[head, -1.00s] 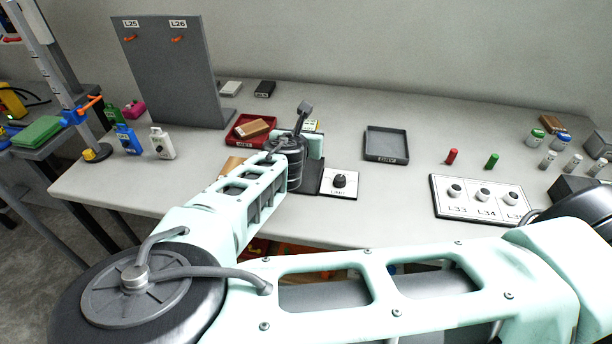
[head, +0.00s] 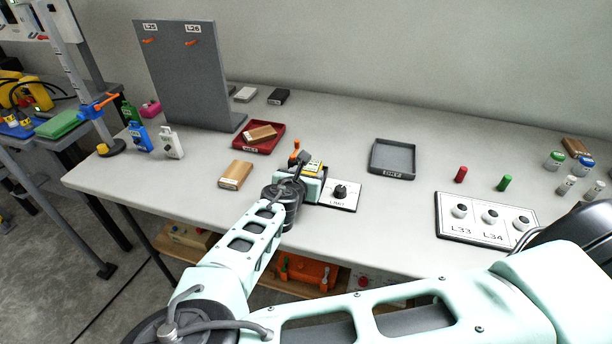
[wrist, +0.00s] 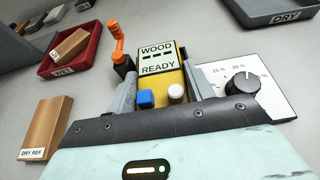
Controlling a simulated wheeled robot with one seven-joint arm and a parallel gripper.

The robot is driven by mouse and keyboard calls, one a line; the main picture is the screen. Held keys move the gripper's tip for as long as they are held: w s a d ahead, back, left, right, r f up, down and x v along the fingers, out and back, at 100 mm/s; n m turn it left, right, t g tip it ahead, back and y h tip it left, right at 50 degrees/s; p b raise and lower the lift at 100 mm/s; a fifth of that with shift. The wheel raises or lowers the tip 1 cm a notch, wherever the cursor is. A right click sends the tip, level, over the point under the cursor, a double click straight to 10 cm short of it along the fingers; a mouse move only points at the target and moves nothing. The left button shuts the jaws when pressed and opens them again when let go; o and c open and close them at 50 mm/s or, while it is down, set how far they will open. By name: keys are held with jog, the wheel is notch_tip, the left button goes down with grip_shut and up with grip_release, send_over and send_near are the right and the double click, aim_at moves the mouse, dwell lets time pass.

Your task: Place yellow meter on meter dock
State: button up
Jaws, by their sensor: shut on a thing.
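The yellow meter (wrist: 168,82) is between my gripper's fingers, with its screen reading WOOD and READY and a blue and a white button below. It also shows in the head view (head: 314,167). My gripper (wrist: 163,88) is shut on it, with a grey finger on each side. In the head view my gripper (head: 308,182) is low over the bench, just left of the white dial panel (head: 347,201). An orange-handled lever (wrist: 118,42) stands close beside the meter's left. The dock surface under the meter is hidden by my gripper, so I cannot tell whether they touch.
A wooden block marked DRY REF (wrist: 45,128) lies to the left. A red tray (head: 248,144) holding a wooden block is behind it. A grey DRY tray (head: 407,170) lies to the right. A tall grey panel (head: 190,85) stands at the back left.

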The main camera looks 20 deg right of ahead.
jog(key=shift+f, duration=0.25)
jog(key=shift+f, duration=0.15)
jog(key=o, duration=1.1)
jog(key=shift+o, duration=0.2)
